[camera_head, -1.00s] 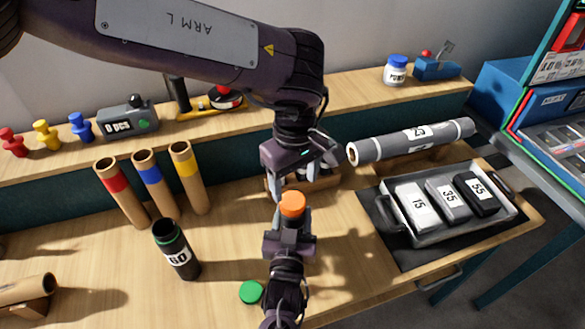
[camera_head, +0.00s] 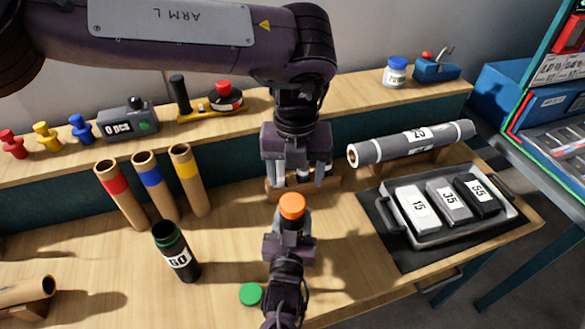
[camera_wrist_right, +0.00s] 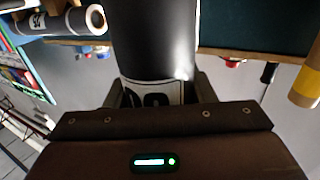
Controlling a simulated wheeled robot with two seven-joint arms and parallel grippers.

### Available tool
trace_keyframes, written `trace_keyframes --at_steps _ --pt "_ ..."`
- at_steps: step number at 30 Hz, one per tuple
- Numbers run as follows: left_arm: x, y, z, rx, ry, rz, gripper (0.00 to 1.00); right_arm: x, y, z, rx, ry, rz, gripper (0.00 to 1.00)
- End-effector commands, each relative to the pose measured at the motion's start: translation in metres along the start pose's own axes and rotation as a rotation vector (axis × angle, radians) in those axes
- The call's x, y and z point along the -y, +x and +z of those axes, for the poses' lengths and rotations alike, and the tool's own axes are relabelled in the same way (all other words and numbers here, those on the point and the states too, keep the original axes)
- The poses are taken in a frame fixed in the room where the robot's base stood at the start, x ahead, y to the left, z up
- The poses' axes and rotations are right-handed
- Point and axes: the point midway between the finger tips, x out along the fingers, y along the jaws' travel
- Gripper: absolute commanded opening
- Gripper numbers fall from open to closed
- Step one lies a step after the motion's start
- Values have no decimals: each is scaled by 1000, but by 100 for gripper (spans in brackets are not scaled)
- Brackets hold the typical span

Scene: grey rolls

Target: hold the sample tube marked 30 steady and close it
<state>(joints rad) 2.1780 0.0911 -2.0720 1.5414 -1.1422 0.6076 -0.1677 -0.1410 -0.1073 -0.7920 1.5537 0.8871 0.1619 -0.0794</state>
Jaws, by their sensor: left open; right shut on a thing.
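The sample tube held by my right gripper (camera_head: 290,230) is mostly hidden in the head view, where an orange cap (camera_head: 292,206) sits on its top. How tight the cap is cannot be told. The right wrist view shows the dark tube body (camera_wrist_right: 152,40) between the fingers, with a white label partly covered by the gripper, so its number is not fully readable. My left gripper (camera_head: 298,178) is open and empty, fingers pointing down. In the picture it is just above the orange cap and apart from it.
An open dark tube marked 60 (camera_head: 177,252) stands to the left, with a green cap (camera_head: 250,294) on the table. Cardboard tubes (camera_head: 155,185) stand behind it. A grey roll (camera_head: 390,147) lies at the back right, near a tray (camera_head: 445,233) holding several marked blocks.

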Motion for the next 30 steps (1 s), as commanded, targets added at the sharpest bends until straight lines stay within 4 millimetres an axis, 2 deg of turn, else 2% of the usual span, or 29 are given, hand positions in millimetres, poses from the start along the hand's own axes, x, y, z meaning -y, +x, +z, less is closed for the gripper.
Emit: trace_keyframes --at_steps 3,6,12,25,30 --pt "-2 -3 0 -4 -270 0 65 0 0 0 -1 0 0 0" --pt "-3 -5 0 -6 -460 4 65 0 0 0 -1 0 0 0" --pt "-6 -7 0 -8 -690 8 65 0 0 0 -1 0 0 0" --pt "-6 -7 -1 -8 -739 10 65 0 0 0 -1 0 0 0" --pt "-6 5 -1 -9 -736 11 65 0 0 0 -1 0 0 0"
